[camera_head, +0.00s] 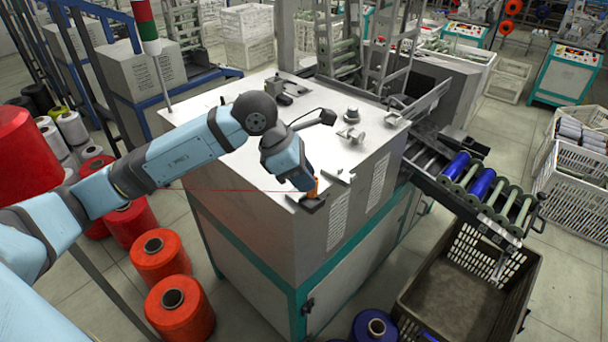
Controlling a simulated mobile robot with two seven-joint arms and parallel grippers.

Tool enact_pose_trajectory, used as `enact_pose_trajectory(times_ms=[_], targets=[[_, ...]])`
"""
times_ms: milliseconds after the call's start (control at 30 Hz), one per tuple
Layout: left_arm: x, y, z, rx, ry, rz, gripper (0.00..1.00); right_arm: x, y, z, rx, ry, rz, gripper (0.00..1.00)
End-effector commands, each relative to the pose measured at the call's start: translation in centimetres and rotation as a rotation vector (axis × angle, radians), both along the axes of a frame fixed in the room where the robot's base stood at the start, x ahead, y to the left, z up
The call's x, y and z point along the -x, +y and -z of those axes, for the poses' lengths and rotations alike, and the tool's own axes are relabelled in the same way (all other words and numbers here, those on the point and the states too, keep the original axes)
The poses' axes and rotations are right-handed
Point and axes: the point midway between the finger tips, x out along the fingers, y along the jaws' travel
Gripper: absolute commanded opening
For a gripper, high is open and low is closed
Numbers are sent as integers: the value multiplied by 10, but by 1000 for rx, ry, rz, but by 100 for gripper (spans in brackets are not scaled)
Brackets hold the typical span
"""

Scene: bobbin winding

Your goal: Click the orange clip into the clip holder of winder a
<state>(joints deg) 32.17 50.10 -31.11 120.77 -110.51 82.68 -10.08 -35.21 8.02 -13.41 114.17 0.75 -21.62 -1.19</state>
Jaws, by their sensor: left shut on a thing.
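The orange clip (314,187) shows as a small orange patch at the end of my left arm. My left gripper (313,193) points down at the front corner of the white winder top (235,165) and is shut on the clip. Its fingers are small and partly hidden by the wrist. A dark block (313,205), perhaps the clip holder, sits at the top edge right below the clip. I cannot tell whether the clip touches it. A thin red thread runs from the left across the top to the gripper. My right gripper is not in view.
A small grey bracket (339,177) lies right of the gripper on the winder's edge. Metal fittings (351,133) stand farther back. A rack with blue and green bobbins (483,186) juts out right, above an open crate (408,308). Red yarn cones (180,312) stand on the floor left.

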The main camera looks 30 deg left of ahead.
Motion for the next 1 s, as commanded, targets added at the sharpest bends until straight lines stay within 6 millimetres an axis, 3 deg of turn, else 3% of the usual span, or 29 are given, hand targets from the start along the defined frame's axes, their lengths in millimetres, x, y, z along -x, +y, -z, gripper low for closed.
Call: enact_pose_trajectory(times_ms=[767, 967, 1000], targets=[[0, 0, 25, 0, 0, 0, 5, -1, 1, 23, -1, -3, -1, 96], [0, 0, 23, 0, 0, 0, 5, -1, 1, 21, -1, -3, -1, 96], [0, 0, 23, 0, 0, 0, 29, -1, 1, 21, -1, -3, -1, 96]])
